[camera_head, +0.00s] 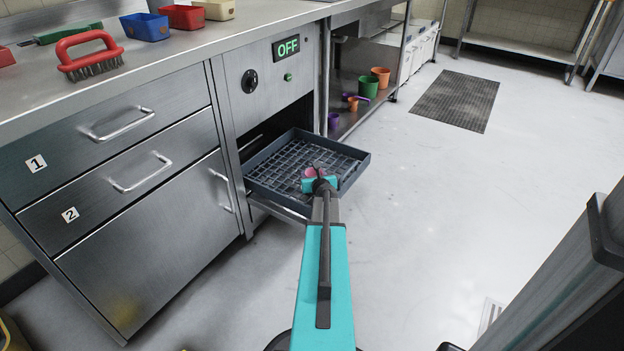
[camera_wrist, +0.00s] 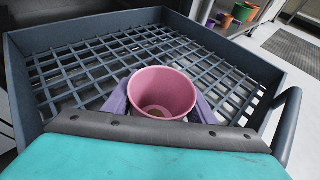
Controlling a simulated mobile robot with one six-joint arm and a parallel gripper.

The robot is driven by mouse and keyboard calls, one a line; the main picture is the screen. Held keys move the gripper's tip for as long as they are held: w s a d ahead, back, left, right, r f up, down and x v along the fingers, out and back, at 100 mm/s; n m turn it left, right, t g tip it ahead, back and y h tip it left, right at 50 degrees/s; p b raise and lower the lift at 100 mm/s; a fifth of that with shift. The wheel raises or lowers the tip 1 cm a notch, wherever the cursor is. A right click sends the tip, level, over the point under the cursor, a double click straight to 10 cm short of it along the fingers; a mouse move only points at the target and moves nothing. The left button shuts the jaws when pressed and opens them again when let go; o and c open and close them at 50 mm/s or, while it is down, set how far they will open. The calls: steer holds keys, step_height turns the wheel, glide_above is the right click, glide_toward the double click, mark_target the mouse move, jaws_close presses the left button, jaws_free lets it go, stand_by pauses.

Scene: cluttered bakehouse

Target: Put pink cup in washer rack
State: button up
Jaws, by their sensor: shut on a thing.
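The pink cup (camera_wrist: 162,92) is upright between the two purple fingers of my gripper (camera_wrist: 160,104) in the wrist view. The gripper is shut on it. In the head view the cup (camera_head: 310,172) shows small beside my gripper (camera_head: 318,178), partly hidden by it. The dark grey washer rack (camera_head: 356,157) is pulled out of the washer on its open door. The cup is over the near part of the rack. I cannot tell whether its base touches the grid. The rack (camera_wrist: 285,75) otherwise looks empty in the wrist view.
The washer's sign (camera_head: 287,48) reads OFF. Drawers stand to its left, below a counter with a red brush (camera_head: 90,57) and coloured bins. A low shelf to the right holds several pots, including a green one (camera_head: 368,87).

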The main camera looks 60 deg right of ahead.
steer(key=shift+f, duration=0.3)
steer(key=o, duration=1.1)
steer(key=shift+c, duration=0.2)
steer(key=shift+r, duration=0.1)
steer(key=shift+r, duration=0.1)
steer(key=shift+p+v, duration=1.15)
steer(key=shift+v, duration=4.85)
steer(key=shift+r, duration=0.1)
